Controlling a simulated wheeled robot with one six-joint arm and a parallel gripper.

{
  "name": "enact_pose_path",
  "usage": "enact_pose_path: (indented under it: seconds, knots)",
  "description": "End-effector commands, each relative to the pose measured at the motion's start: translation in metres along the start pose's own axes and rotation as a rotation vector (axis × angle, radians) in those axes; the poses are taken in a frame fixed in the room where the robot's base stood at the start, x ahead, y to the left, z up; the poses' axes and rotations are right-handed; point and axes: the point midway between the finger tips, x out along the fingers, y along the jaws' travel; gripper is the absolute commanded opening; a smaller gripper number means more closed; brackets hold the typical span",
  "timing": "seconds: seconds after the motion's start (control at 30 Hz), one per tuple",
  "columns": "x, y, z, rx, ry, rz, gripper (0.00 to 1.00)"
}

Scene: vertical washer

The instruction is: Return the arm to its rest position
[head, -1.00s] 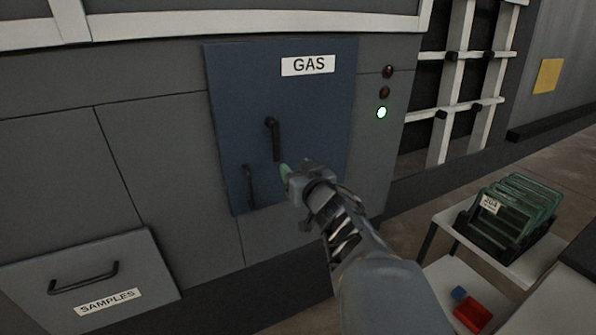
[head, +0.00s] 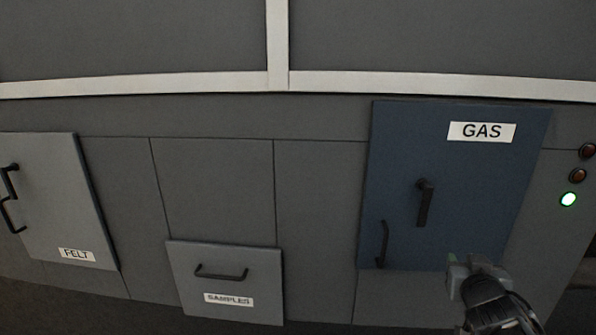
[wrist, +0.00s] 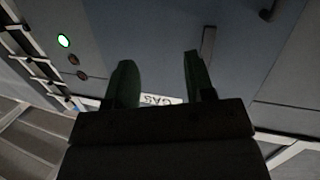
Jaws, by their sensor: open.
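My gripper (head: 474,268) is in front of the lower right part of the blue GAS door (head: 462,165) in the head view. In the wrist view my gripper (wrist: 158,85) shows two green fingers spread apart with nothing between them. The GAS door looks closed. Its black latch handle (head: 424,203) points down, and a second black handle (head: 382,244) sits at its lower left. In the wrist view the GAS door (wrist: 160,40) lies beyond the fingers, with a handle (wrist: 208,45) near the right finger. I cannot tell the exact gap to the door.
A SAMPLES drawer (head: 225,290) and a FELT door (head: 50,200) are to the left on the grey panel. A lit green lamp (head: 568,199) sits below two dark red lamps at the right. A white rail (head: 180,84) runs above.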

Motion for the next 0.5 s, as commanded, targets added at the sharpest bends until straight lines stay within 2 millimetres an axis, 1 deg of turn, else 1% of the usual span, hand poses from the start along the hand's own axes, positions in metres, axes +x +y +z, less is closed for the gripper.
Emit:
enact_pose_path:
  seconds: [0.03,0.07,0.1,0.17,0.2,0.27,0.3,0.37,0.4,0.5]
  knots:
    - [-0.002,0.01,0.015,-0.007,-0.089,0.069,0.49]
    - [-0.005,0.014,0.025,-0.012,-0.152,0.102,0.49]
    - [-0.009,0.014,0.039,-0.016,-0.239,0.132,0.49]
    - [-0.018,0.008,0.059,-0.02,-0.375,0.149,0.49]
    - [-0.026,0.0,0.071,-0.023,-0.466,0.142,0.49]
    - [-0.04,-0.018,0.088,-0.03,-0.6,0.105,0.49]
    - [-0.05,-0.032,0.098,-0.034,-0.685,0.066,0.49]
    - [-0.068,-0.056,0.111,-0.046,-0.802,-0.009,0.49]
    - [-0.081,-0.073,0.117,-0.058,-0.872,-0.07,0.49]
    - [-0.112,-0.115,0.125,-0.085,-0.995,-0.225,0.49]
